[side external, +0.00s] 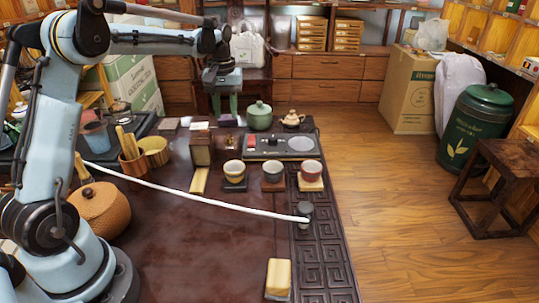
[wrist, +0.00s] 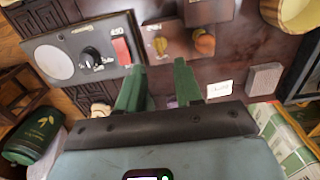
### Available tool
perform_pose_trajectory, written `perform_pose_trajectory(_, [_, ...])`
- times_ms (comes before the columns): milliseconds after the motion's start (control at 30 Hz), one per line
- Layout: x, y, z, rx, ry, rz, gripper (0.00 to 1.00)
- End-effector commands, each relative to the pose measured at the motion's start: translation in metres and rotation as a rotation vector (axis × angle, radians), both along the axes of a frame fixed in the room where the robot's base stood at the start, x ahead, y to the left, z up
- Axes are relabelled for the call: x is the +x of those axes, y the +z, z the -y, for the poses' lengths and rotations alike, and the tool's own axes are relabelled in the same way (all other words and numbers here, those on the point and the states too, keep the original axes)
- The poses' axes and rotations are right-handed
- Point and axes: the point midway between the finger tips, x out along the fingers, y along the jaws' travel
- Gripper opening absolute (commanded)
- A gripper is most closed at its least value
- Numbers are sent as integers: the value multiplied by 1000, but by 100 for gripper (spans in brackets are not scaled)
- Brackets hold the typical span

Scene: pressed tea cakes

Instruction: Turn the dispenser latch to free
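My gripper (side external: 225,108) has two green fingers pointing down above the back of the dark table. In the wrist view its fingertips (wrist: 163,65) are apart with nothing between them. Ahead of them lies a small brown board (wrist: 178,30) with a brass leaf-shaped piece (wrist: 160,45) and an orange-brown knob (wrist: 204,43). This looks like the dispenser latch, though I cannot read a label on it. A small brass piece (side external: 232,143) shows there in the side view. The fingers appear apart from it. The latch's exact setting is too small to tell.
Beside the board is a grey panel (wrist: 62,37) with a black knob (wrist: 91,54) and red block (wrist: 121,50). A wooden box (side external: 201,150), green lidded pot (side external: 259,116), teapot (side external: 292,119) and several cups stand close by. The front table is mostly clear, crossed by a white cable (side external: 200,197).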

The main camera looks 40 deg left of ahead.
Motion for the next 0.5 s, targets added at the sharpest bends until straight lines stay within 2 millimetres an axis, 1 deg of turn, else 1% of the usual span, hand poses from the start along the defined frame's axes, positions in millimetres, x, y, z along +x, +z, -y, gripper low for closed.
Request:
perform_pose_trajectory(33, [0,-10,0,0,-1,0,35])
perform_pose_trajectory(200, [0,-40,0,1,-1,1,35])
perform_pose_trajectory(333, [0,-58,0,1,-1,1,35])
perform_pose_trajectory(500, [0,-71,0,1,-1,1,35])
